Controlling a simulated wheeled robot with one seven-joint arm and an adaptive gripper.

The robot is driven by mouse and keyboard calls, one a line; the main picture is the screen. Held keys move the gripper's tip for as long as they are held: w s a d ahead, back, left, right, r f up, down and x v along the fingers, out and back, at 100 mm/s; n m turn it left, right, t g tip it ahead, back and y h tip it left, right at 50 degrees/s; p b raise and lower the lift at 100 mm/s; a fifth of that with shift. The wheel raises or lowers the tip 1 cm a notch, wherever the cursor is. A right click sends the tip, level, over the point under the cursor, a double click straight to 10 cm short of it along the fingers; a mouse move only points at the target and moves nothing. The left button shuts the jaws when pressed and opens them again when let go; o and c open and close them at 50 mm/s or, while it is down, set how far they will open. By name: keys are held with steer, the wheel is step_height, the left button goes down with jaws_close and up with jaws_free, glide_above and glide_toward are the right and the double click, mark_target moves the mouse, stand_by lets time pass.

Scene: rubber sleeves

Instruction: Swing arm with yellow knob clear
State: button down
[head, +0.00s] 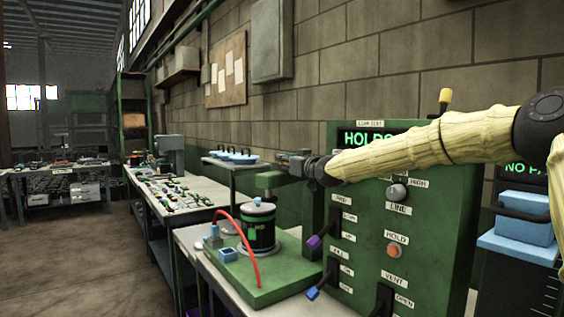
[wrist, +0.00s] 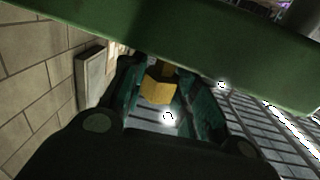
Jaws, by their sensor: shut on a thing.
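The yellow knob (wrist: 158,90) shows in the wrist view between the fingers of my gripper (wrist: 160,100), below a wide green bar. This bar looks like the swing arm (wrist: 190,45) and crosses the top of the wrist view. In the head view my gripper (head: 287,158) is at the left end of my sleeved arm, just above the green swing arm (head: 270,181). The gripper is shut on the yellow knob. The knob is hidden in the head view.
A green base (head: 262,290) bears a dark canister (head: 258,231) and a red hose (head: 240,245) below the swing arm. A green control panel (head: 370,255) with levers stands to the right. Blue-topped items (head: 235,155) sit on a shelf behind. The brick wall is close.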

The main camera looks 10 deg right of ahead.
steer(key=shift+s+d+f+n+y, duration=0.15)
steer(key=shift+f+n+y, duration=0.15)
steer(key=shift+y, duration=0.2)
steer(key=c, duration=1.5)
jaws_free()
steer(key=o, duration=0.4)
steer(key=shift+s+d+r, duration=0.2)
steer(key=shift+d, duration=0.05)
steer(key=shift+w+a, duration=0.1)
steer(key=shift+a, duration=0.1)
steer(key=shift+s+d+r, duration=0.1)
steer(key=shift+s+d, duration=0.15)
steer(key=shift+s, duration=0.1)
steer(key=v, duration=1.1)
steer(key=shift+s, duration=0.1)
